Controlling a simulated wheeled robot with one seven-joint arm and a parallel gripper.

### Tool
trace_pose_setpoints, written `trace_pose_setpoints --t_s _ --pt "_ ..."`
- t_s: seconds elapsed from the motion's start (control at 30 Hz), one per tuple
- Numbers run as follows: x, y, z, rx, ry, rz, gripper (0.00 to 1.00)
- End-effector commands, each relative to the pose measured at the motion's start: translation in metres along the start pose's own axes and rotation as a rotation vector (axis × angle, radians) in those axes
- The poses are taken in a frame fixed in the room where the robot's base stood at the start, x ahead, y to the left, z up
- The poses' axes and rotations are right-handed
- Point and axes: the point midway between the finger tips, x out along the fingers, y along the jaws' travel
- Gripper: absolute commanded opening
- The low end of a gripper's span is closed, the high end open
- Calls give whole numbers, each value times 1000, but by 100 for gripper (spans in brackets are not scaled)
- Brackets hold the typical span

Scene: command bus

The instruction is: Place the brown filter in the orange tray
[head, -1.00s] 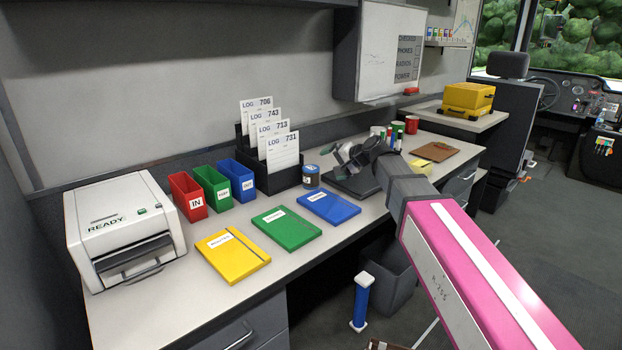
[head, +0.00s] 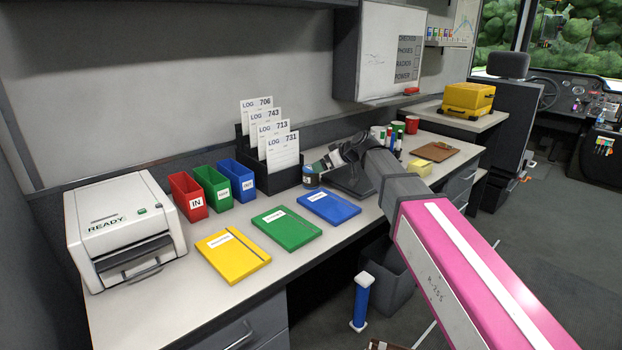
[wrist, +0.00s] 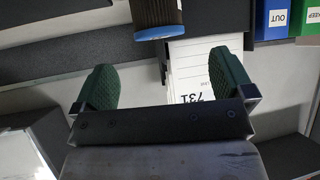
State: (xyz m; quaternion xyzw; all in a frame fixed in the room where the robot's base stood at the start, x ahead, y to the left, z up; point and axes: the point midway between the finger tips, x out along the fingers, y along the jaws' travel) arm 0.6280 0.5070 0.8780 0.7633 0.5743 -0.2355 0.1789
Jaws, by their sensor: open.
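A short, dark brownish ribbed cylinder with a blue rim (wrist: 157,14) is at the top of the wrist view; it may be the brown filter. It seems to be the small dark and blue cylinder (head: 310,178) on the desk beside the black log-card holder, partly covered by my gripper in the head view. My gripper (head: 328,160) is above the desk close to it. In the wrist view, my gripper (wrist: 165,80) is open, with green pads wide apart and nothing between them; the cylinder is beyond the fingertips. I see no orange tray.
The black holder with log cards (head: 281,150) stands just left of my gripper. Red, green and blue bins (head: 225,190), three notebooks (head: 287,228) and a white printer (head: 125,230) are farther left. Cups (head: 411,125) and a clipboard (head: 435,151) are right. A yellow case (head: 468,99) stands farther back.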

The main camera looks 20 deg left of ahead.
Motion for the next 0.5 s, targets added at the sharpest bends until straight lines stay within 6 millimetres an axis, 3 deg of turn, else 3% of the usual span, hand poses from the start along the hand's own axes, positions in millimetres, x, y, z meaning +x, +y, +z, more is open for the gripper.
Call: trace_pose_setpoints --t_s 0.13,0.5 --pt "25 2 -1 1 0 -1 99" --pt "55 2 0 3 0 0 99"
